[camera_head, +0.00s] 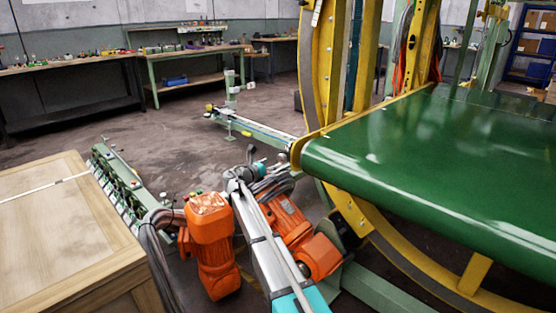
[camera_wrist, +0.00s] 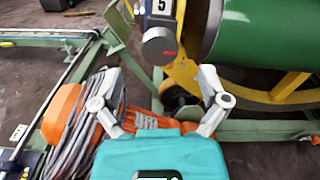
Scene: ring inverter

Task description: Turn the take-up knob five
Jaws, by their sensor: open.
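In the wrist view, a grey round knob (camera_wrist: 160,43) with a small red mark on its face sits below a white plate with the number 5 (camera_wrist: 161,7). The knob is at the top middle, just left of the green belt roller. My gripper (camera_wrist: 158,71) has a teal body, and its two grey fingers are spread wide with nothing between them. The knob shows beyond the fingertips, between them in the picture, with no visible contact. In the head view, my arm reaches toward the conveyor's near corner; I cannot make out the knob there.
The green conveyor belt (camera_head: 440,150) and yellow ring frame (camera_head: 372,238) stand at right. Orange motors with grey cables (camera_wrist: 82,140) lie close below the gripper in the wrist view. A wooden crate (camera_head: 60,225) stands at left.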

